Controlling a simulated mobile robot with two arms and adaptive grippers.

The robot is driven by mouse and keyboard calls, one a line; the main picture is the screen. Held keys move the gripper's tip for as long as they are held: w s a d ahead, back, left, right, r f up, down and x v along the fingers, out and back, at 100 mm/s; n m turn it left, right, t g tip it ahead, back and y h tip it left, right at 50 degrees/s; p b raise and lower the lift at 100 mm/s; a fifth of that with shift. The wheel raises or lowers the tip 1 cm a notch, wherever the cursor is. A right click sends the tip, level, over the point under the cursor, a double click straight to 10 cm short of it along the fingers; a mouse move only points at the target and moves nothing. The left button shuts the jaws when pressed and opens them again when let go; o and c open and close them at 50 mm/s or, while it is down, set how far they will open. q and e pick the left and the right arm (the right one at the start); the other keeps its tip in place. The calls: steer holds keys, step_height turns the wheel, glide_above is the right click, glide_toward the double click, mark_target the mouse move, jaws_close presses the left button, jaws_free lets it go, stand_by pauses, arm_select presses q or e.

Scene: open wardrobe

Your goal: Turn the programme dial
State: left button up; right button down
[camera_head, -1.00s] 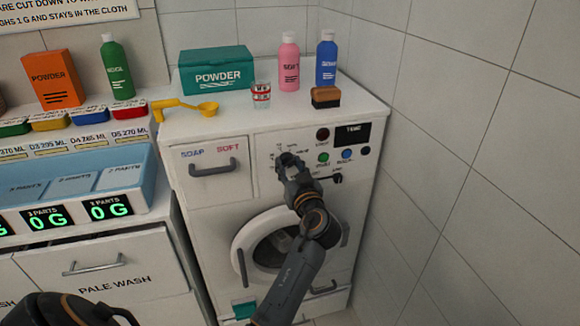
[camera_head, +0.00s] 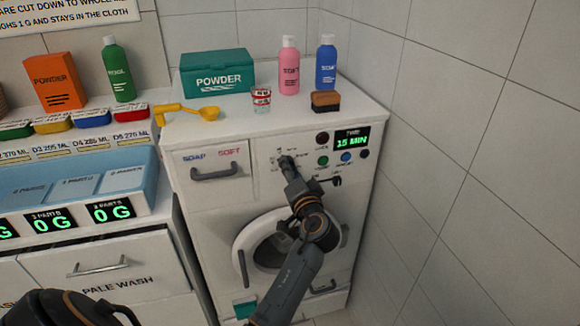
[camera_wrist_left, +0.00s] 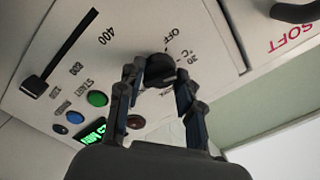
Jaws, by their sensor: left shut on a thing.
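The programme dial (camera_wrist_left: 158,66) is a black round knob on the white washing machine's panel, with OFF and 30 °C marks beside it in the left wrist view. My left gripper (camera_head: 286,161) is at the dial, its fingers on either side of the knob and shut on it. The gripper mostly hides the dial in the head view. The machine's display (camera_head: 352,140) glows green and reads 15 MIN. My right gripper is not in view.
A black slider (camera_wrist_left: 34,86) and coloured buttons (camera_head: 346,157) sit close to the dial. The soap drawer (camera_head: 213,168) is shut at its left. A powder box (camera_head: 215,76), bottles, a glass and a brush stand on top. A tiled wall rises at right.

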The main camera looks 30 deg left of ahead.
arm_select(q)
steer(key=shift+r+m+p, duration=0.2)
steer(key=shift+m+p, duration=2.1)
steer(key=shift+m, duration=2)
steer(key=o, duration=1.2)
steer(key=shift+w+f, duration=0.1)
steer(key=shift+f, duration=0.05)
steer(key=v, duration=1.2)
